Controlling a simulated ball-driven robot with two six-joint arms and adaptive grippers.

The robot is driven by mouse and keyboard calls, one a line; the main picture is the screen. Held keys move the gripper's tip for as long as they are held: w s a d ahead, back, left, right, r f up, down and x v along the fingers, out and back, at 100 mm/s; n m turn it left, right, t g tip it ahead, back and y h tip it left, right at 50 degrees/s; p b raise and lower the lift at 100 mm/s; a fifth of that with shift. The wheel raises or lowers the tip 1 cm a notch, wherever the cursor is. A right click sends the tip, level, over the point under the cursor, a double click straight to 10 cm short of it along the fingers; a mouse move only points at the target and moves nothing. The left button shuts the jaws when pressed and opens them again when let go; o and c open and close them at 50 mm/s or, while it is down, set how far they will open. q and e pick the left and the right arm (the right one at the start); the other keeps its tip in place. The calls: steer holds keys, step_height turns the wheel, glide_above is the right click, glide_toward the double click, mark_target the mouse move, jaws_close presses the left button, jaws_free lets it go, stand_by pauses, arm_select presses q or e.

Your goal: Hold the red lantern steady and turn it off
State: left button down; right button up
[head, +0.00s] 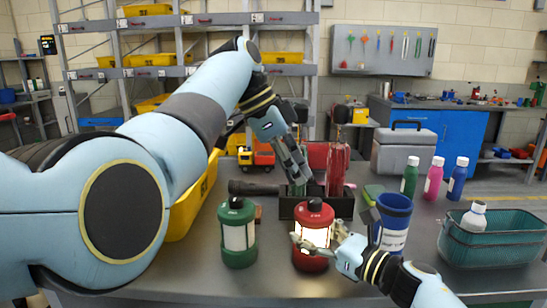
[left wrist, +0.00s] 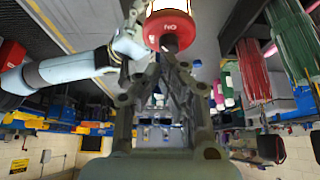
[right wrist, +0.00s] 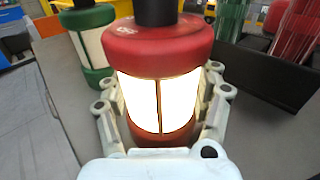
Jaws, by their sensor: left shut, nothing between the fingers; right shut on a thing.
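The red lantern (head: 313,262) stands upright on the grey table, its panels glowing bright white. My right gripper (head: 318,242) is shut around its middle from the front right. The right wrist view shows the lantern's red cap (right wrist: 158,45) and lit panels close up, with a finger on each side. My left gripper (head: 303,178) is shut and empty, pointing down above and behind the lantern, apart from it. In the left wrist view, the lantern's round red top (left wrist: 170,30) shows beyond the left fingers (left wrist: 158,62).
A green lantern (head: 238,258) stands to the left of the red one. A dark holder (head: 340,208) with red and green bundles is behind it. A blue tub (head: 394,222) stands to the right, then a teal basket (head: 492,252) with a white bottle. Several bottles stand farther back.

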mark_target(307, 206)
arm_select(q)
steer(key=shift+d+r, duration=0.1)
steer(key=shift+r, duration=0.25)
steer(key=shift+w+f, duration=0.4)
steer(key=shift+f, duration=0.6)
steer(key=shift+w+f, duration=0.45)
steer(key=shift+f, duration=0.6)
steer(key=shift+w+f, duration=0.4)
steer(key=shift+f, duration=0.6)
steer(key=shift+s+d, duration=0.2)
steer(key=shift+d, duration=0.15)
